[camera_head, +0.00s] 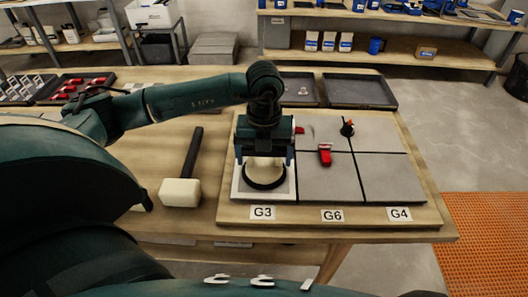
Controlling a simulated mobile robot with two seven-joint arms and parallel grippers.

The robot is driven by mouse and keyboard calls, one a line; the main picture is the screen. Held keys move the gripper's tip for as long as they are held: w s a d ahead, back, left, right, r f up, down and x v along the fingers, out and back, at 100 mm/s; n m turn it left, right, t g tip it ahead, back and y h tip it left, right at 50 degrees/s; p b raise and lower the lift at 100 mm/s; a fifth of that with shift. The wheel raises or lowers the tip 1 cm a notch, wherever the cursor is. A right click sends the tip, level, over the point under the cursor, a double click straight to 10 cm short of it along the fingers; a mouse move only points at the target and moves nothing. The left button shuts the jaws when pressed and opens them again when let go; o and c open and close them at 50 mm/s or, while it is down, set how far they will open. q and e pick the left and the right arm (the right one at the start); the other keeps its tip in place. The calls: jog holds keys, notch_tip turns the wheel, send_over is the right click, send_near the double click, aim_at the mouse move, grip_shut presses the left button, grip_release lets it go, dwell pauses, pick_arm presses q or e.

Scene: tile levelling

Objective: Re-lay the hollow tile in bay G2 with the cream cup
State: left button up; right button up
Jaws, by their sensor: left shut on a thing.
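My left gripper (266,158) points down over the front-left bay of the tile board (400,215), behind the label G3 (263,212). It is shut on a round cream piece with a black rim, which looks like the cream cup (263,170); the gripper hides its upper part. I cannot tell whether the cup touches the surface below. That bay shows a white border (236,187); the other visible bays hold grey tiles (391,176). The front labels read G3, G6 (332,215) and G4 (399,214); no G2 label shows. My right gripper is not in view.
A white-headed mallet (180,192) lies left of the board. Dark trays (360,92) are behind it; a tray with red pieces (78,88) is far left.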

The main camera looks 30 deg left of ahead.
pick_arm(q)
jog(key=shift+f, duration=0.2)
dwell(0.6)
jog(key=o, duration=0.7)
notch_tip(320, 180, up, 13)
jog(key=shift+r, duration=0.15)
